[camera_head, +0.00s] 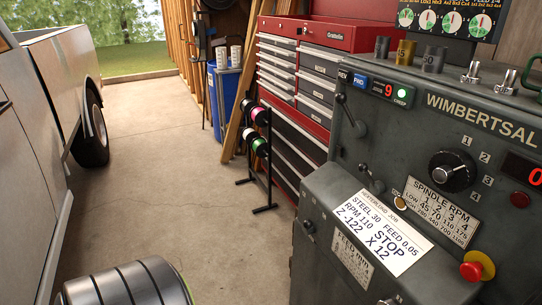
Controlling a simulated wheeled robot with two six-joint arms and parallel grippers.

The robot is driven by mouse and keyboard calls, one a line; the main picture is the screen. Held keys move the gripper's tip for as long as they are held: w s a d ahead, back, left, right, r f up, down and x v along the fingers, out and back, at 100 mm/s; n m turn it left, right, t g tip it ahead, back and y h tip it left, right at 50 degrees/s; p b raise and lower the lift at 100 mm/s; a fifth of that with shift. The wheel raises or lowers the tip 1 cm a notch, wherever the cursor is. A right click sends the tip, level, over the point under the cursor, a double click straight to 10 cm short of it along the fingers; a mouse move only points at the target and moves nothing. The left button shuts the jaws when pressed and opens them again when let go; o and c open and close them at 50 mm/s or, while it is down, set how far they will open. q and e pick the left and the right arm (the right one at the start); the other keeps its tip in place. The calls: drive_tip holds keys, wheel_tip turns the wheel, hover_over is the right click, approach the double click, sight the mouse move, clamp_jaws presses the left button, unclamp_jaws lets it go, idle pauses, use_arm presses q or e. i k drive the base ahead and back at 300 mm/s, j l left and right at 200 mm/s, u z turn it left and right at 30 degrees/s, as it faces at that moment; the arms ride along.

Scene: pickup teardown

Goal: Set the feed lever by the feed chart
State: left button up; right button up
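A grey lathe (415,120) labelled "WIMBERTSAL" fills the right side. A small feed plate (352,258) sits low on its front housing, tilted in view; its heading seems to read "FEED MM/R" and its rows are too small to read. A dark knob or short lever (310,228) is left of this plate; I cannot tell its setting. A lever with a dark ball end (349,115) is higher up, and another small lever (371,180) is above the white job card (380,226). The card reads "STEEL 30 FEED 0.05", "RPM 110".
A spindle dial (452,172), an RPM plate (440,211) and a red stop button (475,266) are on the lathe. A red tool chest (318,33) and a spool rack (264,165) stand behind. A pickup (45,100) is left; open concrete floor lies between.

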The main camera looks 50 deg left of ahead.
sight(307, 228)
drive_tip(key=u, duration=1.35)
